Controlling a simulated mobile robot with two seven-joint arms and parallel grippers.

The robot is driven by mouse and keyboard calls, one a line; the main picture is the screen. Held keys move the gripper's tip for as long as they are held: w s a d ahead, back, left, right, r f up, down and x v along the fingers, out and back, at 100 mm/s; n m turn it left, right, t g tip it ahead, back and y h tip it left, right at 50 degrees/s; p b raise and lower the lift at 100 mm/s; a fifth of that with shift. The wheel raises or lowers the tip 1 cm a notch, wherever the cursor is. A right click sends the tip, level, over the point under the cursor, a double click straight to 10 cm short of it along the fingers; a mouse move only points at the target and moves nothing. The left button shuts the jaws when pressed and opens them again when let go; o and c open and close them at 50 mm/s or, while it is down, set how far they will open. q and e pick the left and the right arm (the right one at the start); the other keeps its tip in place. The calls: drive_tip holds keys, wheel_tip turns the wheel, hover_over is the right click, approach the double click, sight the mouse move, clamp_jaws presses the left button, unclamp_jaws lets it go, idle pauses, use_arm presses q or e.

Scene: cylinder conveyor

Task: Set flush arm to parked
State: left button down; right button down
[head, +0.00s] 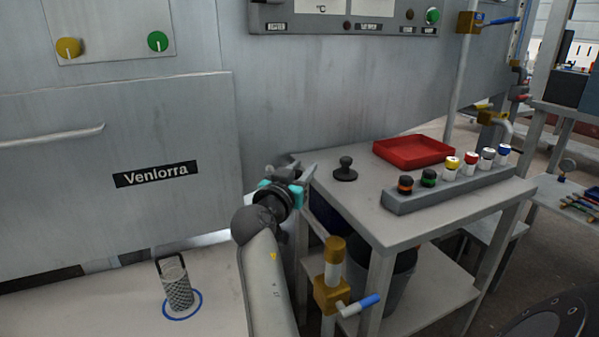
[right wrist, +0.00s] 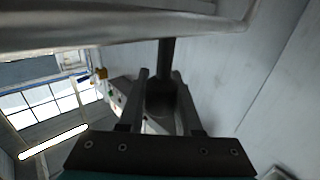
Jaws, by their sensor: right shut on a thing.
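My right gripper (head: 298,172) is in front of the grey machine wall, at the left edge of the side table. In the right wrist view its two fingers (right wrist: 160,95) are shut on a dark upright post (right wrist: 166,55). The post reaches up to a grey bar (right wrist: 120,32) that crosses the top of that view. I cannot tell for certain whether the bar and post are the flush arm. In the head view my gripper and wrist mostly hide what I hold. No parked mark can be made out. My left gripper is not in view.
The side table (head: 395,210) bears a red tray (head: 413,150), a black knob (head: 345,170) and a rack (head: 450,192) of capped vials. A brass valve (head: 330,292) with a blue handle stands close right of my forearm. A metal basket (head: 177,287) stands on the left surface.

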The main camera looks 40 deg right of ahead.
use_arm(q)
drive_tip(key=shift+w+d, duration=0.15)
use_arm(e)
drive_tip(key=shift+s+d, duration=0.1)
drive_tip(key=shift+d, duration=0.05)
drive_tip(key=c, duration=0.6)
unclamp_jaws()
